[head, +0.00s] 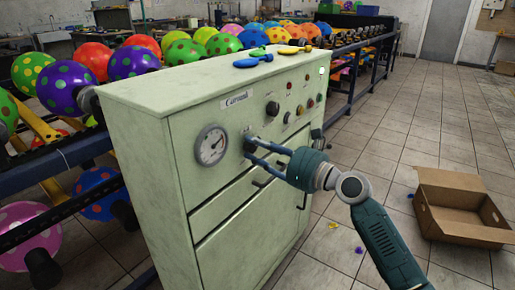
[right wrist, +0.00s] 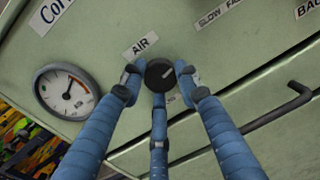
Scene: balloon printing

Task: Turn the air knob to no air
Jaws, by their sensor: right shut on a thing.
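The air knob (right wrist: 160,75) is round and black, with a light pointer line, under an "AIR" label (right wrist: 142,44) in the right wrist view. My right gripper (right wrist: 157,78) has its blue fingers around the knob, closed on it. In the head view the right gripper (head: 248,148) reaches the front of the pale green cabinet (head: 150,150) and its fingertips partly hide the knob. The pressure gauge (head: 211,145) is left of the knob; it also shows in the right wrist view (right wrist: 66,93). My left gripper is not in view.
More knobs and buttons (head: 273,108) sit right of the air knob. A dark drawer handle (right wrist: 298,95) lies below. Balloons (head: 133,62) on racks stand behind the cabinet. An open cardboard box (head: 455,205) is on the floor at right. Uninflated balloons (head: 254,61) lie on the cabinet top.

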